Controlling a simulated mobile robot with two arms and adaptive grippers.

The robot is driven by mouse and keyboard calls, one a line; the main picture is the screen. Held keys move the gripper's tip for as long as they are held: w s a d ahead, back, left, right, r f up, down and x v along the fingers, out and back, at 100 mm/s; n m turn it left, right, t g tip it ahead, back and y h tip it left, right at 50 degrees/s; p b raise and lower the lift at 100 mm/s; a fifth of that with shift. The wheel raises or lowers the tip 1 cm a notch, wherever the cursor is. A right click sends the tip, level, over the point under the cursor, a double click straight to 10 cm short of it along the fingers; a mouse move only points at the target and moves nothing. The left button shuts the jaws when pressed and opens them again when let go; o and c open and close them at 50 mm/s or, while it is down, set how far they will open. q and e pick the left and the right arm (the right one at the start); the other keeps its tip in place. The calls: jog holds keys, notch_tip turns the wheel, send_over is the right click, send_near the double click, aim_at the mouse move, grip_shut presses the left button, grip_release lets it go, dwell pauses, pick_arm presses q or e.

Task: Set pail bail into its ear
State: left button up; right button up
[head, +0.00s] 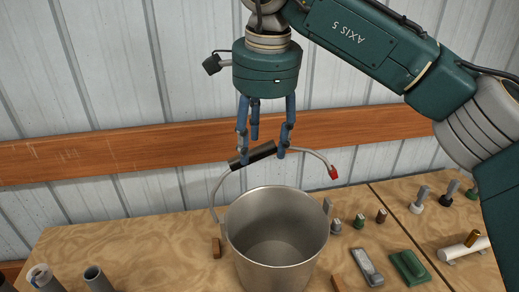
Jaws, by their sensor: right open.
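A metal pail (276,238) stands upright on the wooden bench. Its wire bail (313,153) arches above it with a dark tubular grip (259,153). The bail's left end comes down at the pail's left side. Its right end has a red tip (334,173) and hangs free in the air, above and apart from the right ear (327,205). My right gripper (262,152) points down with its blue fingers around the dark grip; it is open, and whether the fingers touch the grip is hard to tell. My left gripper is not in view.
Small pegs (359,221), a green block (410,266) and a grey metal piece (367,266) lie right of the pail. Grey tubes (97,279) stand at the lower left. A wooden rail (110,152) crosses the wall behind. The bench left of the pail is mostly clear.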

aim_at(259, 152)
jog(key=f, duration=0.1)
jog(key=w+f, duration=0.1)
jog(key=shift+f+p, duration=0.3)
jog(key=shift+a+f, duration=0.1)
jog(key=shift+f, duration=0.4)
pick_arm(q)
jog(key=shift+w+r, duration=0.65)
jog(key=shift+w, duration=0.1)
pick_arm(e)
jog(key=shift+s, duration=0.1)
grip_shut()
jog(key=shift+f+b, duration=0.3)
jog(key=shift+f, duration=0.05)
pick_arm(q)
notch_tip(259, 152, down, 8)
jog(key=b, duration=0.7)
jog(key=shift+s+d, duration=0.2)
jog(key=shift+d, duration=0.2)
pick_arm(e)
jog(key=w+d+f+g+y, duration=0.1)
jog(key=d+f+y, duration=0.2)
jog(key=d+f, duration=0.1)
jog(key=shift+d+f+y, duration=0.2)
jog(key=shift+d+y, duration=0.2)
jog(key=shift+d, duration=0.4)
